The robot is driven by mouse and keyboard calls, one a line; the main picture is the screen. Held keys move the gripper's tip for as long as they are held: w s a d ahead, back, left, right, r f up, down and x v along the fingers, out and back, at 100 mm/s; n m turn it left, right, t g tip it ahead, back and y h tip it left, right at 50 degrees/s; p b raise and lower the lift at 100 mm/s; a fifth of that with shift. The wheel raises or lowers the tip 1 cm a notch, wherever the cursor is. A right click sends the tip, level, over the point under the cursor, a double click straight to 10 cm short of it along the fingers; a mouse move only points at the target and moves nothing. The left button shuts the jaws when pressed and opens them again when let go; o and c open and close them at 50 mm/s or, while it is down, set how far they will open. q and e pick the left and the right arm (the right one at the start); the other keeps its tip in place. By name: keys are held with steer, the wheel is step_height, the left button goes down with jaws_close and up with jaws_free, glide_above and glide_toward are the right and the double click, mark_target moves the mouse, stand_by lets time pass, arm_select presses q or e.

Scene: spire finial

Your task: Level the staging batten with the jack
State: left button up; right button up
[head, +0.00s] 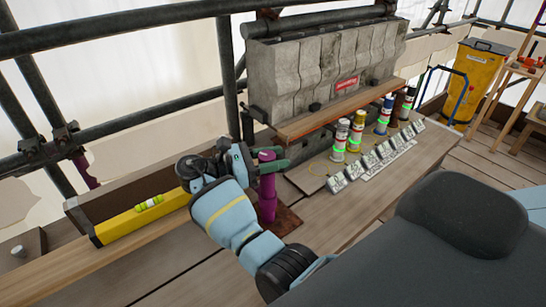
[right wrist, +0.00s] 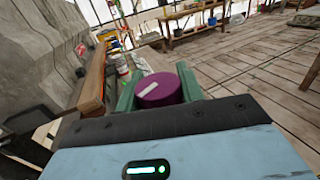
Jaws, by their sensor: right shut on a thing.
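The purple jack (head: 267,190) stands upright on a rust-brown plate (head: 287,220). My right gripper (head: 268,165) is shut on its upper part, with green fingers on either side. In the right wrist view, the jack's round purple top with a white mark (right wrist: 160,90) sits between the fingers. A yellow spirit level (head: 150,212) with a green vial lies at the left along a dark brown timber (head: 120,193). A wooden board (head: 345,107) runs under a grey stone block. I cannot tell which timber is the staging batten. My left gripper is not in view.
The grey fluted stone block (head: 325,65) stands behind the jack. Several cans (head: 357,130) and a row of small cards (head: 368,165) stand to the right on the planks. Scaffold tubes (head: 110,35) cross the left. A yellow bin (head: 477,80) stands far right.

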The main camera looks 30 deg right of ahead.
steer(key=shift+m+g, duration=0.3)
steer(key=shift+g, duration=0.1)
steer(key=o, duration=1)
steer(key=shift+s+d, duration=0.1)
